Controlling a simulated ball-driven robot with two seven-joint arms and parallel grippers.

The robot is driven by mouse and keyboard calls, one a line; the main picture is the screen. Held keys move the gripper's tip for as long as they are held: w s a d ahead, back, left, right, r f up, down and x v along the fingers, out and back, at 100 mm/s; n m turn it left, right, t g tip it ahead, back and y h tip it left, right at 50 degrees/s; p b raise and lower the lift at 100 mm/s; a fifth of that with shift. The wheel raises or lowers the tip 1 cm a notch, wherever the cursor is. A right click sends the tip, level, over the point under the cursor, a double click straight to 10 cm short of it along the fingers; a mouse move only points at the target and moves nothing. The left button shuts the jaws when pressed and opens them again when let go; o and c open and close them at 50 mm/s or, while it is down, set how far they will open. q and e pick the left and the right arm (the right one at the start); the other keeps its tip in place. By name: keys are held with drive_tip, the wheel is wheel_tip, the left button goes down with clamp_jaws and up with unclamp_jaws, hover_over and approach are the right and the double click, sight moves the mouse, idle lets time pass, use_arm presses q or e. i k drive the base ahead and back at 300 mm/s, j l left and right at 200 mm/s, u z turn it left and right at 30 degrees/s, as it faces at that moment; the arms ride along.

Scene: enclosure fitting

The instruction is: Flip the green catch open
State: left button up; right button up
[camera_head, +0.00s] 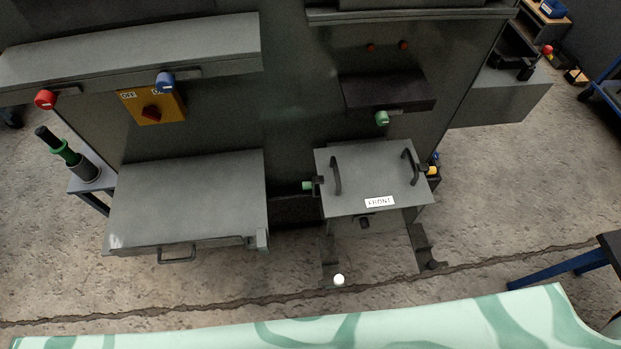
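A small green catch (307,187) sits at the left side of the lidded grey box marked FRONT (372,179). It is too small to tell its exact position, open or shut. A yellow catch (433,170) is on the box's right side, with a small blue part (436,156) just above it. Neither of my grippers is in view.
The box lid has two black handles (336,175). A wide grey cabinet (190,200) with a front handle stands to the left, with a narrow dark gap between. Red (45,99) and blue (165,83) knobs hang above. A blue-legged table (571,264) stands at the right.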

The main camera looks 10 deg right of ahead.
sight(320, 180)
drive_tip(key=k+j+z, duration=0.3)
drive_tip(key=j+z, duration=0.15)
drive_tip(key=k+j+u, duration=0.15)
drive_tip(key=u, duration=0.35)
drive_tip(key=k+j+u, duration=0.2)
drive_tip(key=u, duration=0.25)
